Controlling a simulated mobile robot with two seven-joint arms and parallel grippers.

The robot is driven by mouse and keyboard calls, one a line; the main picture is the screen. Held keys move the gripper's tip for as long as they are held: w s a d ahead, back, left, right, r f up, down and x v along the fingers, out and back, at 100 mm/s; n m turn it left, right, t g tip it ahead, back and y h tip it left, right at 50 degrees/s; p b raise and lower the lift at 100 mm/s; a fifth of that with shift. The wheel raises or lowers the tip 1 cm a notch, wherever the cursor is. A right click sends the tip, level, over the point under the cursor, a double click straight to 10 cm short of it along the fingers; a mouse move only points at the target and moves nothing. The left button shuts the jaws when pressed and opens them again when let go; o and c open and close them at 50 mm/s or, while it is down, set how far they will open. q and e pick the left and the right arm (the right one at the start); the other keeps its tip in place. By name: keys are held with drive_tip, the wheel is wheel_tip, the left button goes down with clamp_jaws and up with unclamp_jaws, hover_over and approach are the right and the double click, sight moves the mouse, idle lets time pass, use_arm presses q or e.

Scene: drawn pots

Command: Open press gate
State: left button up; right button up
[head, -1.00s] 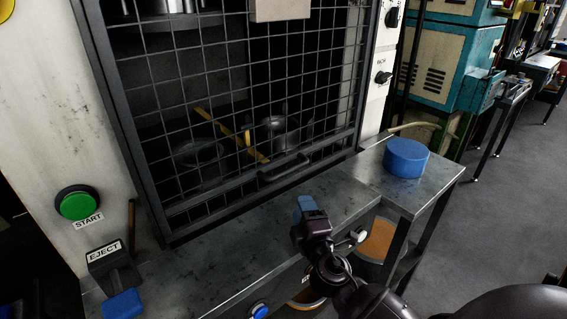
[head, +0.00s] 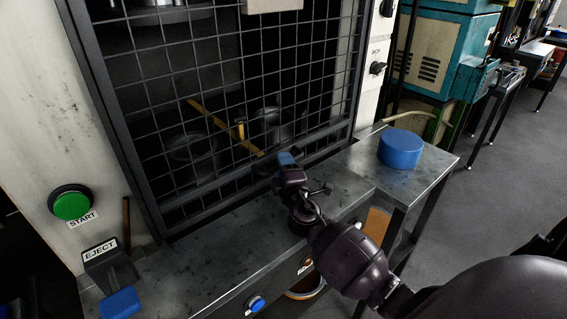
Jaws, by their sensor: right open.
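The press gate (head: 219,103) is a dark metal grid in a heavy frame. It is down across the press opening. Its handle, low on the gate's bottom bar, is mostly hidden behind my right gripper. My right gripper (head: 286,159), with blue fingertips, is open at the handle. I cannot tell whether the fingers touch it or are around it. My left gripper is not in view.
A metal ledge (head: 235,235) runs below the gate. A blue round block (head: 401,149) stands on its right end. A green START button (head: 72,203) and an EJECT lever with a blue end (head: 121,303) are at the left. Dark pots (head: 192,148) show behind the grid.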

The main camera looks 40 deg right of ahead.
drive_tip(key=shift+w+d, duration=0.1)
drive_tip(key=shift+w, duration=0.3)
clamp_jaws()
drive_tip(key=shift+r, duration=0.1)
